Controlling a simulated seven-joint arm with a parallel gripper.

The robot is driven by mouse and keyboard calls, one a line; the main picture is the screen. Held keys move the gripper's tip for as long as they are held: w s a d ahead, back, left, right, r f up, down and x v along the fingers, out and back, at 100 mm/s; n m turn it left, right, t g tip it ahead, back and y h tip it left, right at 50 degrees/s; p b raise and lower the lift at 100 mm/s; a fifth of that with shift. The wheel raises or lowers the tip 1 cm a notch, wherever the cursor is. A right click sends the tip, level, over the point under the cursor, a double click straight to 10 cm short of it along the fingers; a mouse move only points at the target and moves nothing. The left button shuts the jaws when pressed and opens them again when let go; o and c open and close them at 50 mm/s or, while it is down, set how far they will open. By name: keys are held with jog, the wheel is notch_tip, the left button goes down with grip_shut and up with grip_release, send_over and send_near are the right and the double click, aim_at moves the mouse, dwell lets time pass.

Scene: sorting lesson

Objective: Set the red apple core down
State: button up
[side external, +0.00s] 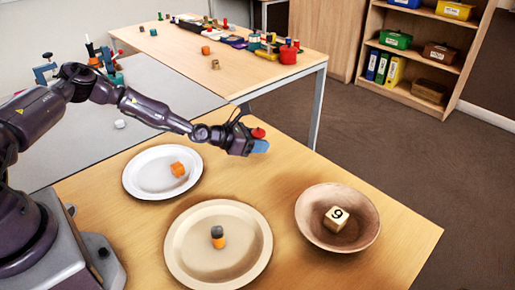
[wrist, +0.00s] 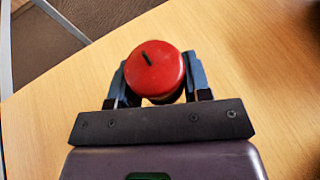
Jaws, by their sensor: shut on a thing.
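The red apple core (wrist: 154,70) has a round red top with a short dark stem. My gripper (wrist: 156,82) is shut on it, one finger on each side, in the wrist view. In the side view the apple core (side external: 258,133) shows as a red cap above my gripper (side external: 259,145), which is over the far part of the wooden table (side external: 400,235). Its lower part is hidden by the fingers. I cannot tell whether it touches the table.
A white plate (side external: 140,183) holds an orange cube (side external: 178,169). A beige plate (side external: 190,265) holds a grey-and-orange piece (side external: 217,237). Another table (side external: 185,62) with several toys stands behind. Bare wood lies between plates and bowl.

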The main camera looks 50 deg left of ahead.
jog(key=shift+s+f, duration=0.1)
jog(key=shift+f, duration=1.2)
jog(key=shift+f, duration=0.2)
jog(key=o, duration=0.9)
jog(key=shift+r, duration=0.1)
